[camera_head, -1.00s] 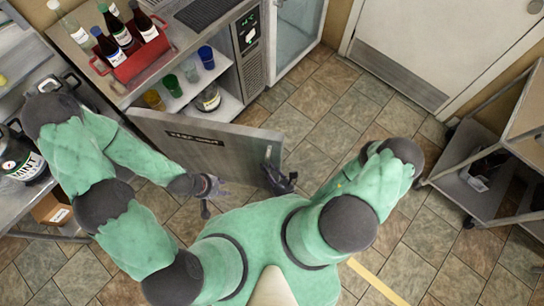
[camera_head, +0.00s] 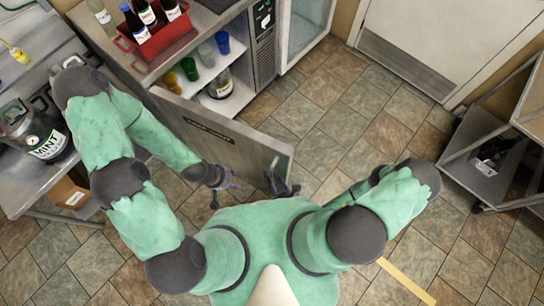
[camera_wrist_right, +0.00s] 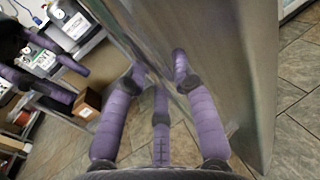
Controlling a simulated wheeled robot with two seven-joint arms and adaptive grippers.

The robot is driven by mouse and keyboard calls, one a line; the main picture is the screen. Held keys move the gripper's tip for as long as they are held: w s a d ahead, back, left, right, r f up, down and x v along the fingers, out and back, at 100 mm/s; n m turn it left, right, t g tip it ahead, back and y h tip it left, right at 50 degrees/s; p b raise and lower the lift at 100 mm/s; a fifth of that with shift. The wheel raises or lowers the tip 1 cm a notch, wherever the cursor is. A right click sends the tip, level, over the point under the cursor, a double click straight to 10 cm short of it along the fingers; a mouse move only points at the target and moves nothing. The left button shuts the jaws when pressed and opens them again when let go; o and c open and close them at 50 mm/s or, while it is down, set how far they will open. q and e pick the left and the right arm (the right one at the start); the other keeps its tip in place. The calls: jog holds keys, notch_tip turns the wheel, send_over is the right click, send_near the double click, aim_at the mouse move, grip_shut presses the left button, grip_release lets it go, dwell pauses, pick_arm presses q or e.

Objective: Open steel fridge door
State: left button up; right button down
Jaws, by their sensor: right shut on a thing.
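The steel fridge door (camera_head: 238,145) stands partly open in the head view, swung out from the cabinet toward me. My right gripper (camera_head: 280,185) is at the near side of the door's free end, shut on the door's handle, which my fingers hide. In the right wrist view, the gripper's purple fingers (camera_wrist_right: 160,120) are close against the brushed steel door (camera_wrist_right: 225,60). My left gripper (camera_head: 222,184) is beside the door's near face, left of the right gripper, empty with its fingers apart.
Inside the fridge (camera_head: 225,105) are several coloured cups and a jar. A red bottle carrier (camera_head: 155,42) stands on the counter above. A mint-labelled bucket (camera_head: 38,135) is on the left bench. A cart (camera_head: 485,185) stands at right. Tiled floor between is free.

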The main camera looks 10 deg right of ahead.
jog(key=shift+s+a+r, duration=0.15)
jog(key=shift+a, duration=0.3)
jog(key=c, duration=1.3)
grip_release()
jog(key=o, duration=0.3)
jog(key=shift+w, duration=0.2)
jog(key=shift+d+f, duration=0.2)
jog(key=shift+d, duration=0.15)
jog(key=v, duration=1.2)
jog(key=shift+a, duration=0.15)
